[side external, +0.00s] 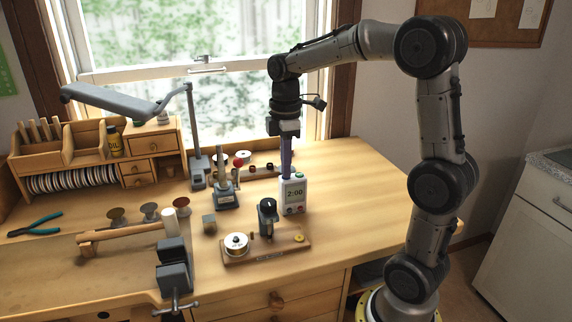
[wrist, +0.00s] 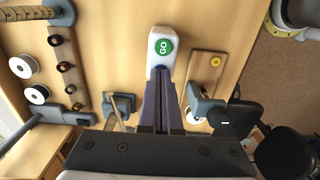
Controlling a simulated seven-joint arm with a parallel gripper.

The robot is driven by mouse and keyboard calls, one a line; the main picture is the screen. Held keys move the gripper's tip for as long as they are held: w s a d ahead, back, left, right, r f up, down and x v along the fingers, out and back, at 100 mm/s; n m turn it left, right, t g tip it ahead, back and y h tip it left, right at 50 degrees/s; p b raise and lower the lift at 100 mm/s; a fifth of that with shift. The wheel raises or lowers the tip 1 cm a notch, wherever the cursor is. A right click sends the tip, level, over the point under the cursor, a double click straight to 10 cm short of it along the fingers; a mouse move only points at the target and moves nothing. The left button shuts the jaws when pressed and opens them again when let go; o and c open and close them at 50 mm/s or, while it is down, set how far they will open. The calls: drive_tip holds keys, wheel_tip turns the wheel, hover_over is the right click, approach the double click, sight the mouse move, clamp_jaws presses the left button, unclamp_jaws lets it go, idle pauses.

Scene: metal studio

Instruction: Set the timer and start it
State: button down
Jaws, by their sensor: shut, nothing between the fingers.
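The timer (side external: 293,195) is a white upright box on the bench with a display reading 2:00 and small coloured buttons on its front. In the wrist view its white top (wrist: 153,62) carries a round green GO button (wrist: 163,47). My gripper (side external: 286,177) points straight down over the timer with its long purple-grey fingers together and nothing between them. In the wrist view the fingertips (wrist: 160,77) overlap the timer's top edge, beside the GO button, which stays uncovered. I cannot tell whether they touch the timer.
A wooden board (side external: 265,247) with a wire spool and a dark post stands in front of the timer. A small device with a red-knobbed lever (side external: 228,197) is to the left. A rack of spools (side external: 250,170) lies behind. A vise (side external: 174,268) and a mallet (side external: 130,232) are farther left.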

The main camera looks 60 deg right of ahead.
drive_tip(key=shift+s+f, duration=0.1)
drive_tip(key=shift+f, duration=1)
wheel_tip(320, 180, up, 16)
drive_tip(key=shift+w+f, duration=0.15)
drive_tip(key=shift+w, duration=0.1)
drive_tip(key=shift+a+r, duration=0.1)
drive_tip(key=shift+r, duration=0.15)
drive_tip(key=shift+f, duration=0.1)
